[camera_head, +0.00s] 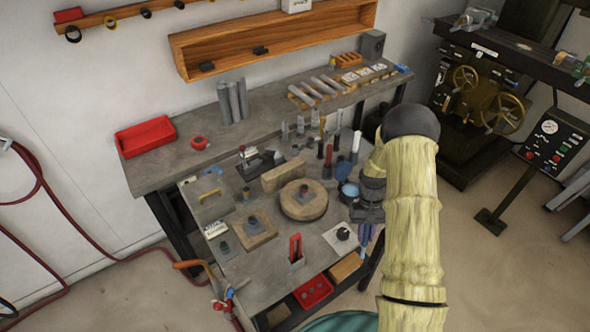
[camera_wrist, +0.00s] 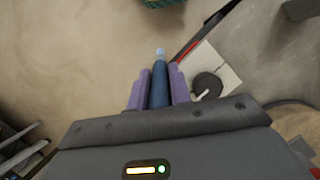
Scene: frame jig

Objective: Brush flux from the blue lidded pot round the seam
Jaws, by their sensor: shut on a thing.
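My gripper (camera_wrist: 158,86) is shut on a dark blue stick with a pale blue tip, which looks like the brush (camera_wrist: 159,92). It lies between the purple fingers, its tip pointing away from my wrist. In the head view my gripper (camera_head: 366,232) hangs at the bench's right edge, beside a white plate. The blue pot (camera_head: 349,190) stands just left of my wrist and is partly hidden. A blue disc (camera_head: 344,169), perhaps its lid, shows right behind it. A round tan block (camera_head: 304,203) with a small dark part on top stands mid-bench; I cannot make out a seam.
The white plate with a black knob (camera_head: 343,234) lies beside my gripper and also shows in the wrist view (camera_wrist: 208,86). Several upright tools stand behind the pot. A red-handled tool (camera_head: 295,247) stands at the front. A tan block (camera_head: 254,230) sits left.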

